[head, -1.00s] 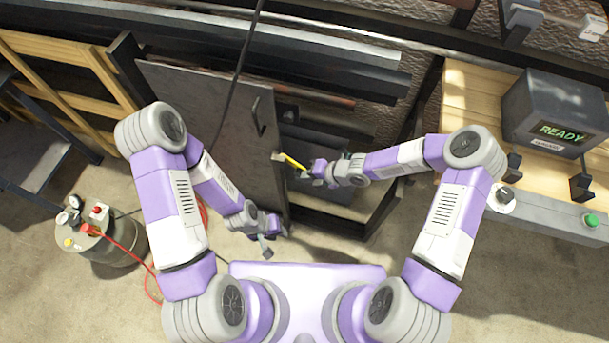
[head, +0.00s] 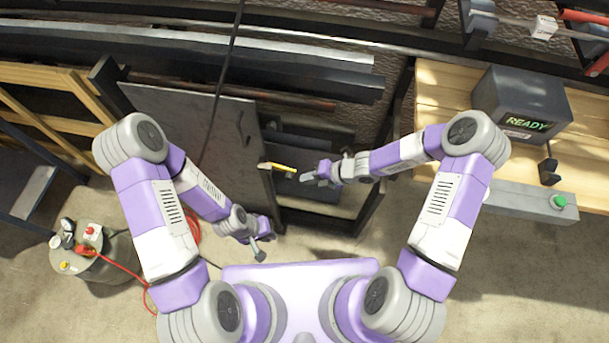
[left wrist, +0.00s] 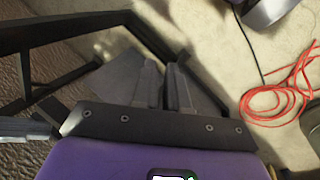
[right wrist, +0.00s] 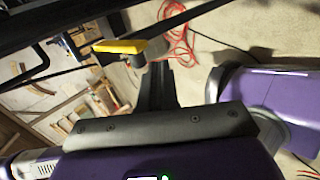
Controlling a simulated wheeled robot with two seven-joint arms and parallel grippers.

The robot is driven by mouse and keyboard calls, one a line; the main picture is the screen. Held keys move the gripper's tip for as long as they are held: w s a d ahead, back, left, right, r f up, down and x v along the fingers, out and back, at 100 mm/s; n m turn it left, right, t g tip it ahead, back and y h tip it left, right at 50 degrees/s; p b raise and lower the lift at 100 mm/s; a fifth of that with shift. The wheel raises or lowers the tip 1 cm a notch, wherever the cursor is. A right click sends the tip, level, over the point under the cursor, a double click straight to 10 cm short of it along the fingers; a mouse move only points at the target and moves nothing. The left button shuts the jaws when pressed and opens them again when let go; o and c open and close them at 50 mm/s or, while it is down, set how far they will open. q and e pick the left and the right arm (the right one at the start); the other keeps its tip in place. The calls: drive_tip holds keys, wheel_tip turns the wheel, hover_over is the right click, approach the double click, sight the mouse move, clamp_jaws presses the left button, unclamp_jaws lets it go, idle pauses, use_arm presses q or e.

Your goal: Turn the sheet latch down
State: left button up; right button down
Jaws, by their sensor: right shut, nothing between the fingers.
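The latch has a yellow handle (head: 282,168) on a pale pivot at the right edge of the dark sheet-like panel (head: 190,125). In the head view the handle points right, dipping slightly. It also shows in the right wrist view (right wrist: 118,46), above and left of the fingers. My right gripper (head: 308,177) is shut and empty, just right of the handle's tip with a small gap between them. My left gripper (head: 258,250) hangs low in front of the panel's lower right corner, away from the latch. Its fingers look shut together in the left wrist view (left wrist: 170,75), with nothing held.
A dark frame (head: 365,195) stands right of the panel. A wooden bench with a grey box (head: 520,105) reading READY is at the right. A tank (head: 95,255) with a red hose stands at the lower left. A black cable (head: 222,90) hangs across the panel.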

drive_tip(key=s+d+f+m+h, duration=0.1)
drive_tip(key=s+m, duration=0.4)
drive_tip(key=m, duration=0.6)
drive_tip(key=s+d+f+m+g+h, duration=0.1)
drive_tip(key=s+m, duration=0.4)
drive_tip(key=m, duration=0.7)
drive_tip(key=s+d+f+m+g+h, duration=0.1)
drive_tip(key=s+d+f+m+h, duration=0.2)
drive_tip(key=m, duration=0.9)
drive_tip(key=shift+s+d+f, duration=0.4)
drive_tip(key=shift+s+f, duration=0.25)
drive_tip(key=shift+s, duration=0.6)
drive_tip(key=shift+d, duration=0.1)
